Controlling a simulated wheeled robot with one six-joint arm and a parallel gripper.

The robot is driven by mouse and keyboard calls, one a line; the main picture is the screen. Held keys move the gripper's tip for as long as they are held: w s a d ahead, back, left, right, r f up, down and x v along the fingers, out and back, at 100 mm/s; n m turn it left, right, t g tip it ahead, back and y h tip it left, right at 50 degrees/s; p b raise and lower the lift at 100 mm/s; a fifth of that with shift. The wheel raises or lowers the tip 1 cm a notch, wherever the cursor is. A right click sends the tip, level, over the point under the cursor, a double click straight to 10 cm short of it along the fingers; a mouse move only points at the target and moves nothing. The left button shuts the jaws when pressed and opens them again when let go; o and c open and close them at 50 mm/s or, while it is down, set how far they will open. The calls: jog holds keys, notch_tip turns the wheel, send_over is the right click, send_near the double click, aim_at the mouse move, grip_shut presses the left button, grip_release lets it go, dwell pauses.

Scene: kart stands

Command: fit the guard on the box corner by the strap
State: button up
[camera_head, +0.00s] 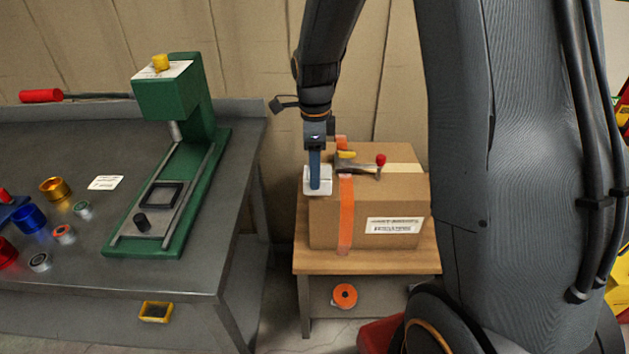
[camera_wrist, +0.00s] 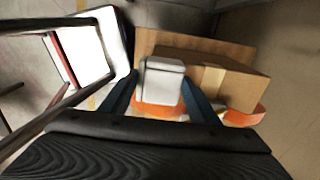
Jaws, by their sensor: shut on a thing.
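The cardboard box (camera_head: 385,205) stands on a small wooden-topped stand, and it also shows in the wrist view (camera_wrist: 232,86). An orange strap (camera_head: 345,225) runs up its front face, left of the white label. My gripper (camera_head: 315,182) points down over the box's front left top corner and is shut on the white guard (camera_head: 325,187). In the wrist view the guard (camera_wrist: 163,75) sits between the two blue fingers (camera_wrist: 158,95), with orange below it. The guard is at the corner, left of the strap; I cannot tell whether it touches the box.
A strapping tool (camera_head: 355,167) with a red knob lies on the box. An orange roll (camera_head: 344,296) is below the stand's top (camera_head: 375,262). A grey bench (camera_head: 90,255) at left holds a green press (camera_head: 205,150) and several coloured rings. A gap separates bench and stand.

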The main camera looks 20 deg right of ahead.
jog(key=shift+f+p, duration=0.4)
jog(key=shift+f, duration=1.8)
jog(key=shift+f, duration=0.6)
jog(key=o, duration=1.1)
jog(key=shift+r, duration=0.1)
notch_tip(320, 180, up, 12)
jog(key=shift+f+b, duration=0.1)
jog(key=shift+b, duration=1.1)
jog(key=shift+r, duration=0.55)
jog(key=s+f+n, duration=0.3)
jog(key=s+n, duration=0.5)
jog(key=n, duration=0.2)
jog(key=s+f+n, duration=0.3)
jog(key=s+n, duration=0.6)
jog(key=n, duration=0.2)
jog(key=shift+s+n+t, duration=0.15)
jog(key=shift+n+t, duration=0.15)
jog(key=shift+t, duration=0.1)
